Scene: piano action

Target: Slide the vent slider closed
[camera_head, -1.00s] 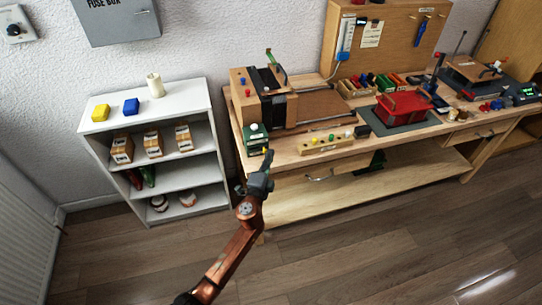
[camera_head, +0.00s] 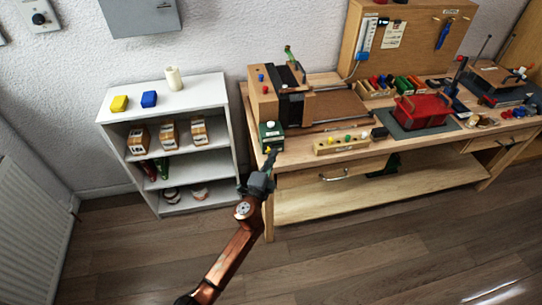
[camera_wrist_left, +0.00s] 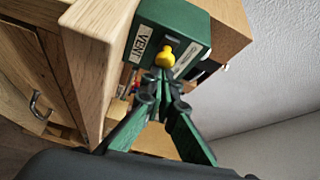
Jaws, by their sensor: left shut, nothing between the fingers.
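The vent box (camera_head: 271,136) is a small dark green box at the left front corner of the workbench. In the left wrist view the green box (camera_wrist_left: 180,25) carries a white VENT label (camera_wrist_left: 141,43) and a yellow slider knob (camera_wrist_left: 165,56). The yellow knob also shows small in the head view (camera_head: 268,150). My left gripper (camera_wrist_left: 160,78) is shut and empty, its fingertips right at the knob; I cannot tell whether they touch it. It also shows in the head view (camera_head: 271,160), just in front of the box. My right gripper is not in view.
The wooden workbench (camera_head: 300,158) holds a piano action model (camera_head: 335,103), a strip with coloured knobs (camera_head: 345,145) and a red box (camera_head: 420,109). A white shelf (camera_head: 195,88) stands to the left. The floor in front is clear.

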